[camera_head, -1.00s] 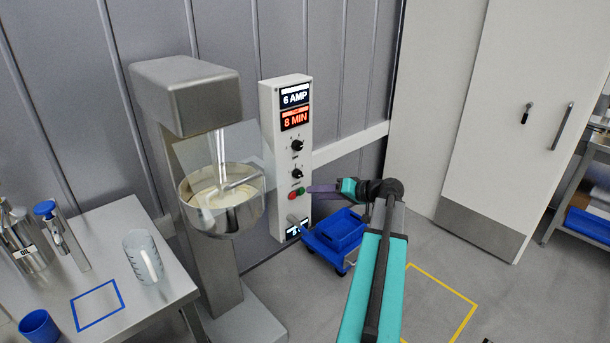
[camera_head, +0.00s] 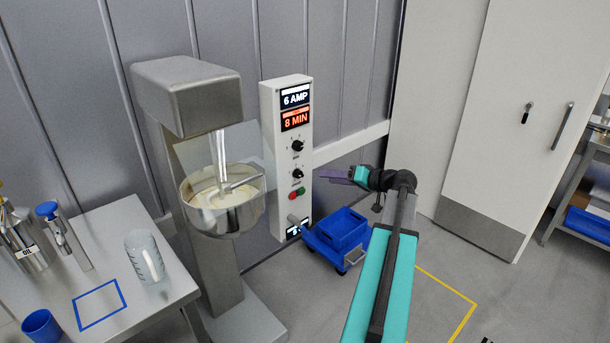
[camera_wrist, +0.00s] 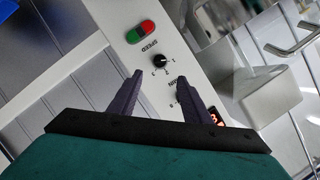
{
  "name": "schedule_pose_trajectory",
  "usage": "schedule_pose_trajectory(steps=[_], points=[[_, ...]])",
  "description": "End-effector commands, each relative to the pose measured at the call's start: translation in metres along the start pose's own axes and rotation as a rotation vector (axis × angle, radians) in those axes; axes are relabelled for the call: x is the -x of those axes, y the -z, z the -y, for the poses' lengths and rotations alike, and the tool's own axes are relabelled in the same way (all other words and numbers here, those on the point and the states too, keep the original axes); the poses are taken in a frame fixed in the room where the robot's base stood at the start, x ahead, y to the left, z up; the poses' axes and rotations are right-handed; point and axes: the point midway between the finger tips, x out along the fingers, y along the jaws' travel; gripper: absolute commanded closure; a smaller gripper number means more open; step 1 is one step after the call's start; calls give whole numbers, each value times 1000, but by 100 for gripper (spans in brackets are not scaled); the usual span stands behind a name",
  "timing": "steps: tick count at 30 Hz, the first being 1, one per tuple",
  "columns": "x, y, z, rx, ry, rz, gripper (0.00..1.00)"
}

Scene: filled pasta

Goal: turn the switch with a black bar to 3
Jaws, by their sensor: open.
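A tall white control panel (camera_head: 272,120) carries two black rotary switches, one above the other. The lower switch (camera_head: 298,174) also shows in the wrist view (camera_wrist: 160,60), beside small number marks and lettering that seems to read SPEED. Its exact setting is too small to tell. The upper switch (camera_head: 298,146) is partly behind a finger in the wrist view. My gripper (camera_head: 326,174) is open and empty, to the right of the lower switch and apart from the panel. In the wrist view its dark purple fingers (camera_wrist: 158,85) point toward the panel.
Red and green buttons (camera_head: 297,193) sit below the lower switch. Displays above read 6 AMP and 8 MIN. A mixer with a steel bowl (camera_head: 230,218) stands left of the panel.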

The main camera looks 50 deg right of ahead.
Motion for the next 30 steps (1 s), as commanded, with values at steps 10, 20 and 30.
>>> schedule_pose_trajectory(steps=[10,20,30], points=[[-48,3,2,-1,1,1,56],[-94,2,1,-1,0,1,56],[-119,1,0,0,-1,-1,56]])
